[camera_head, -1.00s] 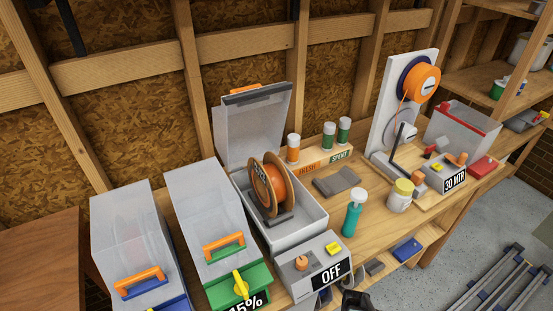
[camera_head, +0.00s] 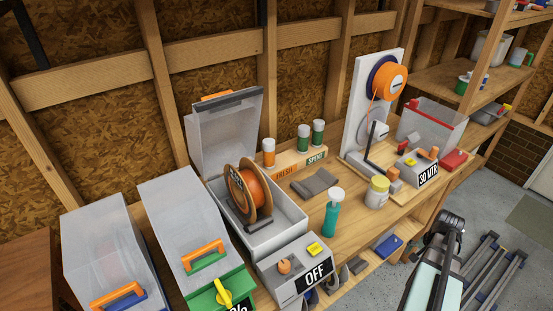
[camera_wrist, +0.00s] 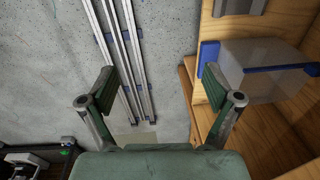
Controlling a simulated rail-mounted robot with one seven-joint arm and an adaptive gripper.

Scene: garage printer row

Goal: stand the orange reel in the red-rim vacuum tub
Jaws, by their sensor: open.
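A reel with orange filament and brown flanges (camera_head: 237,186) stands upright in an open white box (camera_head: 286,226) whose clear lid is raised. A second orange spool (camera_head: 392,84) is mounted high on a white upright stand (camera_head: 362,110). A translucent tub with a red strip along its rim (camera_head: 432,130) stands at the right end of the bench; its inside is only partly visible. My gripper (camera_wrist: 165,92) is open and empty in the wrist view, above the floor and beside the bench shelves, away from the reel and tub.
Two closed clear boxes (camera_head: 180,215) stand left of the open one. A grey OFF unit (camera_head: 290,268), a teal bottle (camera_head: 332,215) and a yellow-lidded jar (camera_head: 377,193) lie along the bench front. A blue-edged clear container (camera_wrist: 262,68) sits on a low shelf.

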